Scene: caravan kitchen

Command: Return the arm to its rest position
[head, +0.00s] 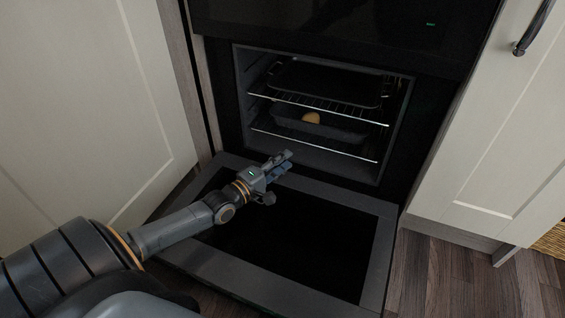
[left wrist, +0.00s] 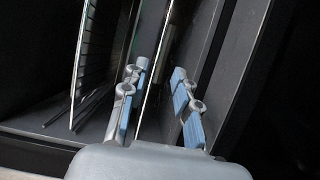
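My left arm comes in from the lower left in the head view. Its gripper (head: 281,163) is over the far edge of the lowered oven door, just in front of the oven opening. In the left wrist view the two blue-padded fingers (left wrist: 159,72) stand apart with nothing gripped between them. Oven rack edges show beyond them. My right gripper is in neither view.
The oven door (head: 381,240) hangs open. Inside, a dark tray (head: 330,80) is on the upper rack, and a dark pan (head: 345,132) holding a tan rounded item (head: 311,117) is below. Cream cabinets (head: 75,90) flank the oven.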

